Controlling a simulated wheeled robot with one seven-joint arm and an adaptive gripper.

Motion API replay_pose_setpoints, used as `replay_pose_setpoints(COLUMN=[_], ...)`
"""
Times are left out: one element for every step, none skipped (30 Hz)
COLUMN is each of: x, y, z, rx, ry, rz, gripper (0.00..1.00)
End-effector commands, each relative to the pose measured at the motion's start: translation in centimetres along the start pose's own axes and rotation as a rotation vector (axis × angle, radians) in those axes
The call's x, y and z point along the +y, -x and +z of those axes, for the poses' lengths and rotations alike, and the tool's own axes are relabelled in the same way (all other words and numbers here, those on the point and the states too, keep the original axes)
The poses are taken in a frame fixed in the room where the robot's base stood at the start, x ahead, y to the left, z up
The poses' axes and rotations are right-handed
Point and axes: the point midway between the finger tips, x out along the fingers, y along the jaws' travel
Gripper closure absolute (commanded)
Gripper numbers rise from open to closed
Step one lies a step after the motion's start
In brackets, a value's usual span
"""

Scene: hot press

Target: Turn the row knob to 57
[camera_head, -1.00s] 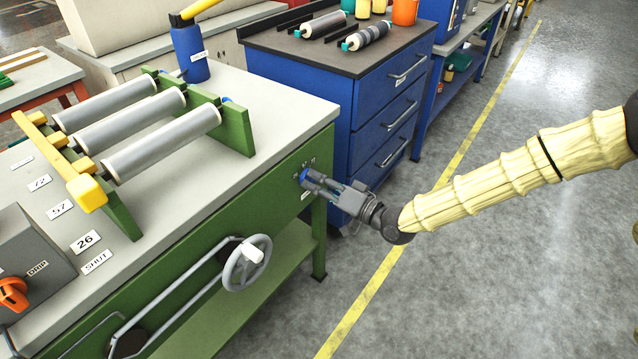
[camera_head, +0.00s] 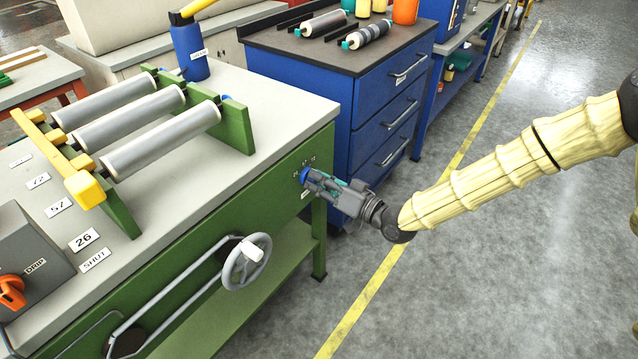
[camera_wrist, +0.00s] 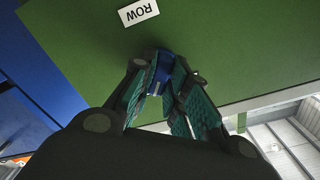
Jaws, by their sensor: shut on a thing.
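The row knob (camera_head: 304,174) is a small blue knob on the front of the green bench, near its right end. In the wrist view the blue knob (camera_wrist: 158,78) sits between the fingertips. My gripper (camera_head: 312,180) is shut on the knob; it also shows in the wrist view (camera_wrist: 158,84), with teal pads on both sides of the knob. A white label reading ROW (camera_wrist: 138,12) is beside the knob. Small marks ring the knob in the head view, too small to read. The fingers hide part of the knob, and its pointer cannot be read.
A grey handwheel (camera_head: 247,262) with a white handle is on the bench front, left of my gripper. The bench top (camera_head: 270,95) carries rollers and number labels 26, 57 (camera_head: 59,207) and 72. A blue drawer cabinet (camera_head: 365,110) stands behind. Open floor lies to the right.

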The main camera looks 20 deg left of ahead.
Motion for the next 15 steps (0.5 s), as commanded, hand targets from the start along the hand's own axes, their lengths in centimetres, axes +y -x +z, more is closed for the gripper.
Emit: replay_pose_setpoints(x=[0.02,0.03,0.05,0.06,0.06,0.04,0.04,0.05,0.06,0.05,0.03,0.01,0.02,0.03,0.05], y=[-0.06,-0.06,-0.04,-0.04,-0.05,-0.06,-0.06,-0.05,-0.04,-0.05,-0.06,-0.06,-0.06,-0.05,-0.04], z=[0.07,0.06,0.07,0.08,0.08,0.07,0.06,0.06,0.08,0.08,0.08,0.07,0.06,0.06,0.06], rx=[-0.001,-0.001,-0.001,-0.001,-0.001,-0.001,-0.001,-0.001,-0.001,-0.001,-0.001,-0.001,-0.001,-0.001,-0.001], ry=[0.044,0.071,0.107,0.134,0.162,0.198,0.225,0.251,0.285,0.311,0.335,0.367,0.390,0.412,0.438], rz=[-0.001,-0.001,0.000,0.000,0.000,0.000,0.000,0.000,0.000,-0.001,-0.001,-0.001,-0.001,-0.001,0.000], gripper=[1.00,1.00,1.00,1.00,1.00,1.00,1.00,1.00,1.00,1.00,1.00,1.00,1.00,1.00,1.00])
